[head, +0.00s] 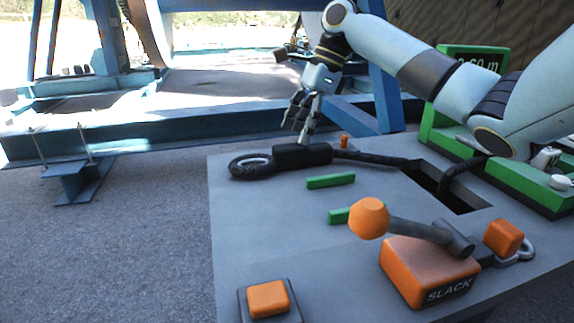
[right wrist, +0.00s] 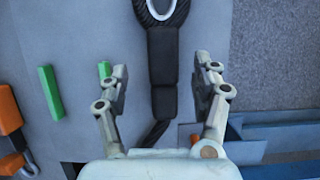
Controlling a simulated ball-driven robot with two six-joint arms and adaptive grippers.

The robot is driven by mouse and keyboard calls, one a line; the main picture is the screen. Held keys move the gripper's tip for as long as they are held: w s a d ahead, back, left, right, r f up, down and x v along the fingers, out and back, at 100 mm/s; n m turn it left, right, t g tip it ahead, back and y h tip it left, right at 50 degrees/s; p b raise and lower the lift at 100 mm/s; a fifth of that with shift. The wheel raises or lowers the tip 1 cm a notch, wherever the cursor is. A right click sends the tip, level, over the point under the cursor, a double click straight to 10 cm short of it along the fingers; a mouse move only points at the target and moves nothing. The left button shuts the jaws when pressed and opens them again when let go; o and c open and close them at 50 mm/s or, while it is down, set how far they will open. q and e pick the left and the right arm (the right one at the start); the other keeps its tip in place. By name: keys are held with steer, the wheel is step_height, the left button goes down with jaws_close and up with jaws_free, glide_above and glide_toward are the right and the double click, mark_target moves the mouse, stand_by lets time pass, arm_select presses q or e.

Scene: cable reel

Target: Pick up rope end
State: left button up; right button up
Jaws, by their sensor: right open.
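The black rope end lies on the grey bench top, with a thick dark sleeve (head: 302,156) and an eye loop (head: 251,165) around a pale metal ring at its left. The black rope (head: 375,159) runs right from the sleeve to a slot in the bench. My right gripper (head: 303,126) points down just above the sleeve. In the right wrist view its open fingers (right wrist: 161,66) stand on either side of the sleeve (right wrist: 163,82), apart from it, with the loop (right wrist: 162,10) beyond the fingertips. My left gripper is not in view.
Two green bars (head: 331,181) lie in front of the rope. An orange-knobbed lever (head: 369,218) rises from the orange SLACK box (head: 428,268). An orange button (head: 268,299) sits at the front left. A small orange peg (head: 344,142) stands behind the rope. Blue steel framing is behind.

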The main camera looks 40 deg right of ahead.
mark_target(288, 146)
steer(key=shift+b+x, duration=0.3)
steer(key=shift+x, duration=0.55)
steer(key=x, duration=0.1)
steer(key=b+x, duration=0.1)
steer(key=x, duration=0.1)
steer(key=shift+w+r+b, duration=0.15)
steer(key=shift+w+b, duration=0.1)
steer(key=shift+b, duration=0.05)
steer(key=shift+w+a+f, duration=0.15)
steer(key=shift+a+f, duration=0.15)
steer(key=shift+f, duration=0.25)
steer(key=shift+r, duration=0.1)
steer(key=c, duration=1.2)
jaws_close()
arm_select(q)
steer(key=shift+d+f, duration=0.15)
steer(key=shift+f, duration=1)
arm_select(e)
steer(key=shift+r, duration=0.1)
